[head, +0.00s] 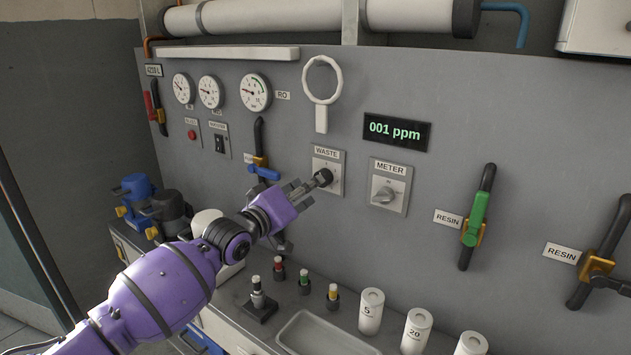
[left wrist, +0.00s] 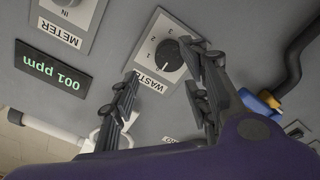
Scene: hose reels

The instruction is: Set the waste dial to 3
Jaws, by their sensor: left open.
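The waste dial (head: 323,178) is a dark round knob on a pale plate under the WASTE label, in the middle of the grey panel. In the left wrist view the waste dial (left wrist: 169,55) appears upside down, with small numerals around it; I cannot tell which one its pointer marks. My left gripper (head: 299,192) is open just in front of the dial, at its left in the head view. In the left wrist view its two fingers (left wrist: 160,75) stand apart, one on each side of the knob's lower part, with no clear contact. My right gripper is not in view.
A METER dial (head: 385,193) sits right of the waste dial, below a display (head: 397,131) reading 001 ppm. A blue-handled valve (head: 264,172) is close on the left. A white ring-shaped fitting (head: 322,80) is above. Small bottles and white canisters (head: 370,311) stand on the counter below.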

